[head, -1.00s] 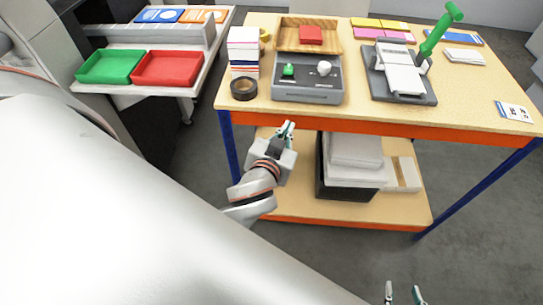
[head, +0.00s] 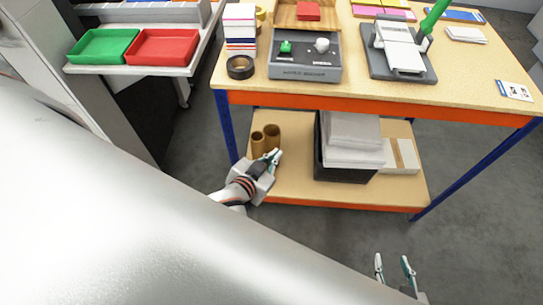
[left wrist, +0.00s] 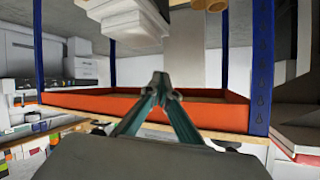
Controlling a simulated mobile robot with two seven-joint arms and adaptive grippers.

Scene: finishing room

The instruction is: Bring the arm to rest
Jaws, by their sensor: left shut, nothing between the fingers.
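My left gripper (head: 274,156) is shut and empty. In the head view it shows in front of the table's lower shelf, near two brown tubes (head: 265,139). In the left wrist view its teal fingertips (left wrist: 159,82) meet, with an orange shelf edge (left wrist: 75,100) behind them. My right gripper (head: 394,262) shows at the bottom right of the head view. Its two fingers are apart with nothing between them, over the floor.
The workbench (head: 390,95) has an orange front edge and blue legs. Its lower shelf (head: 300,189) carries a black bin (head: 332,167) with white stacks. A side table with a green tray (head: 103,46) and a red tray (head: 161,47) stands left. Floor in front is clear.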

